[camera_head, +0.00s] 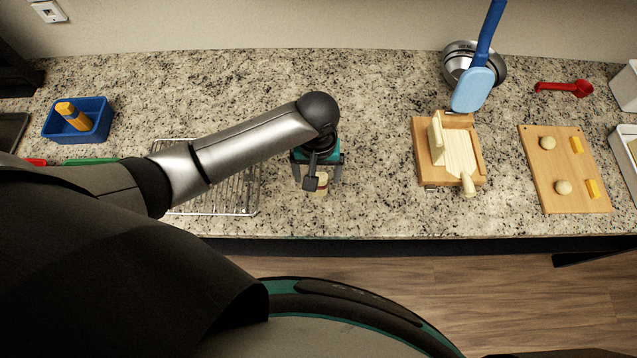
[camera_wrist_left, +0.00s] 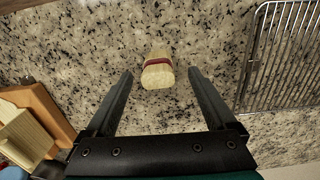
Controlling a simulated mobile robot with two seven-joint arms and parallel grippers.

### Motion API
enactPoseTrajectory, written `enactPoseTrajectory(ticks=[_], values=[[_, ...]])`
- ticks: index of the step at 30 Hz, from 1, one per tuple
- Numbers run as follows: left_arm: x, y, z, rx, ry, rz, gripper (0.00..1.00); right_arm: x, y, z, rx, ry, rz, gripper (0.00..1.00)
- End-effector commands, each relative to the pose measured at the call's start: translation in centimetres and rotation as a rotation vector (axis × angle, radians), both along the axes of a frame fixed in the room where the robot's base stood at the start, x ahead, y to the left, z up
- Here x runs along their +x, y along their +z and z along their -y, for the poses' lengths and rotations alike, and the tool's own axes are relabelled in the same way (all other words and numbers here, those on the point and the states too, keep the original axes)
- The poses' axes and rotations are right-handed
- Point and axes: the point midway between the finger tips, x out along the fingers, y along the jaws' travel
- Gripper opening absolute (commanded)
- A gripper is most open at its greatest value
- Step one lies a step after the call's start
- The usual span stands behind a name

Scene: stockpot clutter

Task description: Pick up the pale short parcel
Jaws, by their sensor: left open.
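The pale short parcel (camera_wrist_left: 158,72), with a dark red band around it, is on the speckled counter in the left wrist view. In the head view only a small part of it (camera_head: 321,189) shows beneath my left gripper (camera_head: 318,178). My left gripper is open and points down at the counter. In the left wrist view its fingertips (camera_wrist_left: 161,73) appear on either side of the parcel, with a gap on both sides. I cannot tell how high the tips are above the counter. My right gripper is in neither view.
A wire rack (camera_head: 222,192) lies left of the gripper. A wooden stand with pale pieces (camera_head: 422,168) is to the right, then a board (camera_head: 551,197) with dough balls. A blue spatula (camera_head: 473,88) overlaps a metal bowl (camera_head: 492,58). A blue bin (camera_head: 97,124) stands far left.

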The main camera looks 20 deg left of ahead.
Motion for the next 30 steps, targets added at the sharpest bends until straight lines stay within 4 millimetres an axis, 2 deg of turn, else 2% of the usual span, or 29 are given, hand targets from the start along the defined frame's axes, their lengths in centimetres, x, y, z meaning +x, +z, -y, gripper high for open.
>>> enactPoseTrajectory(ticks=[4, 12, 22, 23, 30], values=[[0.1, -1.1, 0.1, 0.001, 0.000, -0.001, 0.90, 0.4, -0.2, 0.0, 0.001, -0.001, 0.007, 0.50], [0.3, -4.6, 0.2, 0.001, 0.001, -0.001, 0.90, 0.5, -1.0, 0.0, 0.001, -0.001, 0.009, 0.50], [0.3, -5.2, 0.2, 0.000, -0.001, 0.001, 0.90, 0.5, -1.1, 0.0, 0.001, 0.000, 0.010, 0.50], [0.3, -5.2, 0.2, 0.000, -0.001, 0.001, 0.88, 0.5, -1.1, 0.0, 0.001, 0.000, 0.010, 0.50], [0.3, -5.2, 0.2, 0.000, -0.001, 0.001, 0.61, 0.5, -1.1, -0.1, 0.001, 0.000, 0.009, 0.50]])
